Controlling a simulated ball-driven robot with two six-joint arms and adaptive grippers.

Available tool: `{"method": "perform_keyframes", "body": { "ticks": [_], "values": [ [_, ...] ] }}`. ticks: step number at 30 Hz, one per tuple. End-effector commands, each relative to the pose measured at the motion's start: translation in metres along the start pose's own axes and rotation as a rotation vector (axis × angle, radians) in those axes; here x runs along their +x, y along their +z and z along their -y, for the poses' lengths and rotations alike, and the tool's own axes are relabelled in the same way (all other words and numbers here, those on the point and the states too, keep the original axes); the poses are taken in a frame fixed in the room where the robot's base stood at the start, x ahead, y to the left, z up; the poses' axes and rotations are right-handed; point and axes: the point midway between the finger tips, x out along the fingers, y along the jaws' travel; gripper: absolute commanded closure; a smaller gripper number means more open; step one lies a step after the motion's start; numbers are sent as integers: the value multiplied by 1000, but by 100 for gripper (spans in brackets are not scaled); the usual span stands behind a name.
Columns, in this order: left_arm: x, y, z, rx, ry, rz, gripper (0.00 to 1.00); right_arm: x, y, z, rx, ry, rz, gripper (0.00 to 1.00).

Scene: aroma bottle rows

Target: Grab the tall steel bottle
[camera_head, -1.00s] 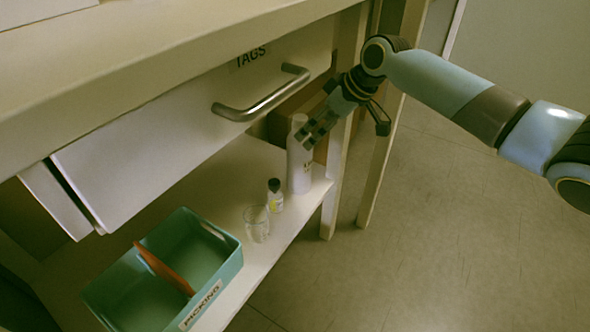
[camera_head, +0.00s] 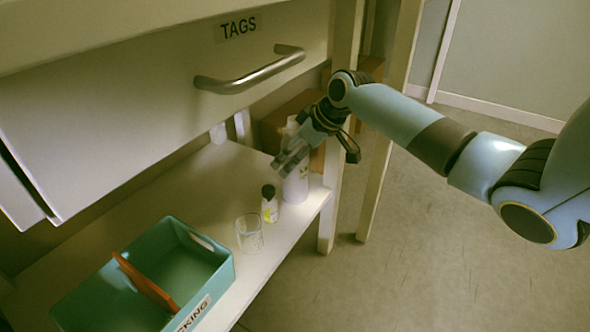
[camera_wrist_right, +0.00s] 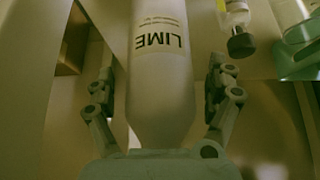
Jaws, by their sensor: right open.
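A tall pale bottle (camera_head: 295,188) stands upright on the lower shelf, near its right end. In the right wrist view the bottle (camera_wrist_right: 160,85) carries the label LIME and lies between the two fingers. My right gripper (camera_head: 318,153) is open around the bottle, and one finger covers part of it in the head view. In the wrist view the gripper (camera_wrist_right: 160,80) shows gaps to the bottle on both sides, so I see no grip. My left gripper is not in view.
A small dark-capped bottle (camera_head: 270,206) and a clear glass (camera_head: 249,235) stand close left of the tall bottle. A teal bin (camera_head: 222,262) with an orange divider sits further left. A TAGS drawer (camera_head: 150,110) with a bar handle (camera_head: 250,78) hangs above. A shelf leg (camera_head: 331,215) stands right.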

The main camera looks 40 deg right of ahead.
Motion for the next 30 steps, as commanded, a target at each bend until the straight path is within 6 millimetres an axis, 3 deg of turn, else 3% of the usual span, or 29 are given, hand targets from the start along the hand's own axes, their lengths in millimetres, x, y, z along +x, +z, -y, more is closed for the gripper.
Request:
{"method": "perform_keyframes", "body": {
  "ticks": [5,24,30],
  "values": [
    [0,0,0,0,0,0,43,-1,0,0,0,0,-1,14],
    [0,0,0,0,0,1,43,0,0,0,1,-1,0,98],
    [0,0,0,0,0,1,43,-1,-1,0,0,0,-3,98]
  ]
}}
